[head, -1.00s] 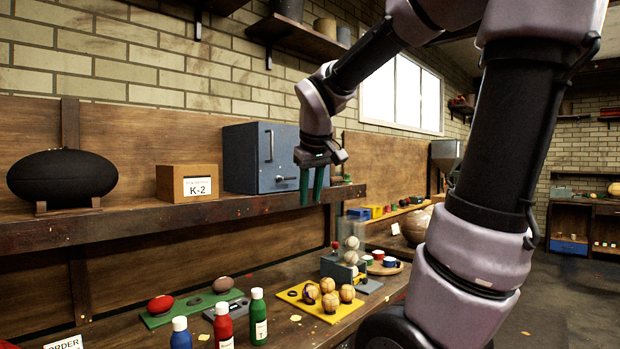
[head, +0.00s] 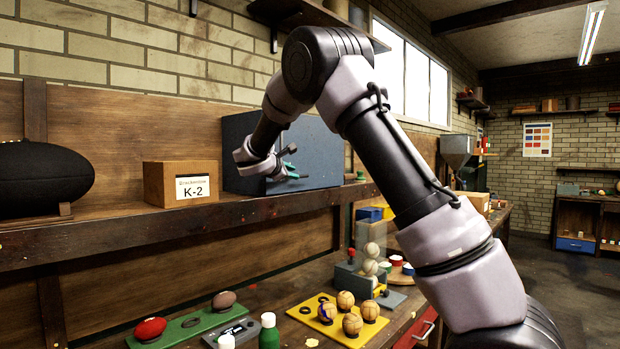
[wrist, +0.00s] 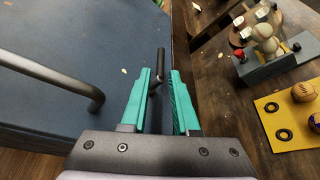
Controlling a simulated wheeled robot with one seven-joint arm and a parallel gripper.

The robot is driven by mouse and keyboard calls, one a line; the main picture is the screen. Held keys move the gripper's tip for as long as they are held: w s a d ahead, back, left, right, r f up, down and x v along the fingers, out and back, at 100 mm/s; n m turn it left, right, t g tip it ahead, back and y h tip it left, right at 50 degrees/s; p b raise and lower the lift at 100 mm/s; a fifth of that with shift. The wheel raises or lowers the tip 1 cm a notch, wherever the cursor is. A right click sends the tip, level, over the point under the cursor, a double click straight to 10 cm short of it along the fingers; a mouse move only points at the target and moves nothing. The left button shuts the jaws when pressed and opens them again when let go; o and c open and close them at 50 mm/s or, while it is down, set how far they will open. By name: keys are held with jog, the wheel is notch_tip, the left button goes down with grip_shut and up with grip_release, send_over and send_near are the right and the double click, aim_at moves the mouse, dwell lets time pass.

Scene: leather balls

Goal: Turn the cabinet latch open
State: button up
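The cabinet is a blue-grey metal box (head: 318,150) on the wooden shelf; its front fills the left of the wrist view (wrist: 95,35). The latch is a short dark lever (wrist: 160,64), lying between and just beyond my fingertips in the wrist view. My gripper (head: 290,170) is at the cabinet front, its teal fingers open on either side of the lever (wrist: 161,88). The lever's near end is close to the left finger; I cannot tell whether they touch. A bar handle (wrist: 62,82) is left of the fingers. In the head view my gripper and wrist partly hide the cabinet front.
A K-2 box (head: 180,183) and a black oval ball (head: 30,178) sit left on the shelf (head: 235,210). Below, the bench holds a yellow tray (head: 303,318) with tan balls, a green board (head: 200,322) and a stand of pale balls (head: 370,265).

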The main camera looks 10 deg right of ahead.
aim_at(304, 176)
jog(key=x, duration=0.9)
jog(key=shift+w+d+f, duration=0.15)
jog(key=shift+w+d, duration=0.05)
jog(key=shift+w, duration=0.05)
grip_shut()
dwell(1.0)
